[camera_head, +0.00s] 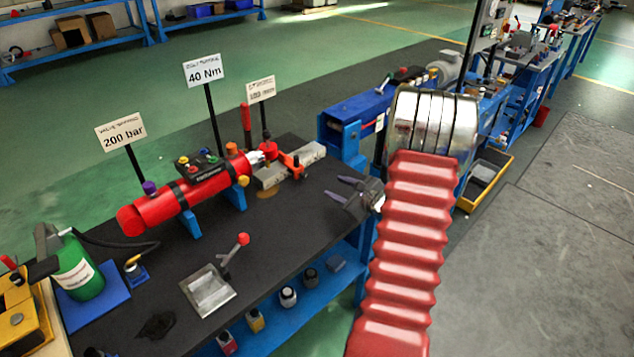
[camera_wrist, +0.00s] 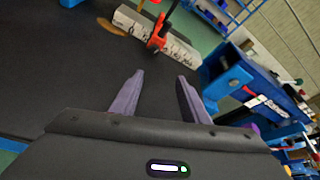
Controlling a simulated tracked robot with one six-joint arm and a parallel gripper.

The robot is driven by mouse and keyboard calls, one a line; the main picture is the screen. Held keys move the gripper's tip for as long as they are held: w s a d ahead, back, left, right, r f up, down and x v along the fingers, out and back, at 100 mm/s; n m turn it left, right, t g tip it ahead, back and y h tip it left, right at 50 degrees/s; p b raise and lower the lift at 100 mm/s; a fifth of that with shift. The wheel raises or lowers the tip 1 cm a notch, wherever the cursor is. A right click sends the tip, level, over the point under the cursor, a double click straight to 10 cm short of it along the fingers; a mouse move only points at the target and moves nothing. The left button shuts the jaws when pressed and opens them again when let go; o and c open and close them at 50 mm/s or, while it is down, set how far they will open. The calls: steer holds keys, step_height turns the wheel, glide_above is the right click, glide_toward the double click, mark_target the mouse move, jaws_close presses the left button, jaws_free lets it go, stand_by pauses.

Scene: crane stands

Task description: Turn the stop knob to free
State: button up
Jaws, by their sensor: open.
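An orange-red stop clamp (camera_head: 291,164) sits across a light grey bar (camera_head: 262,178) on the dark bench top. It also shows at the top of the wrist view (camera_wrist: 157,40). I cannot make out which small part is the stop knob or its setting. A red round part (camera_head: 268,148) stands just behind the bar, beside the clamp. My gripper (camera_head: 334,188) is open and empty above the right end of the bench, in front of and right of the bar. Its two purple fingers (camera_wrist: 160,78) point toward the clamp and are apart from it.
A red cylinder with a button block (camera_head: 205,170) lies left of the bar, below signs on posts. A lever with a red ball (camera_head: 243,239) stands on a metal plate in front. A blue machine frame (camera_head: 345,118) is close at the right.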

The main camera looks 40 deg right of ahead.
mark_target(306, 177)
steer(key=shift+w+d+r+m+y, duration=0.15)
steer(key=shift+d+m+y, duration=0.15)
steer(key=shift+d, duration=0.35)
steer(key=shift+w+d+r+m+y, duration=0.1)
steer(key=shift+d+m+y, duration=0.2)
steer(key=shift+m+y, duration=0.25)
steer(key=shift+w+a+r+m+y, duration=0.1)
steer(key=shift+w+r+m+y, duration=0.1)
steer(key=shift+m+y, duration=0.35)
steer(key=shift+a+m, duration=0.25)
steer(key=shift+m, duration=0.65)
steer(key=shift+w, duration=0.1)
steer(key=x, duration=1.3)
steer(key=shift+w+a+f, duration=0.1)
steer(key=shift+w+f, duration=0.05)
steer(key=shift+w, duration=0.1)
jaws_close()
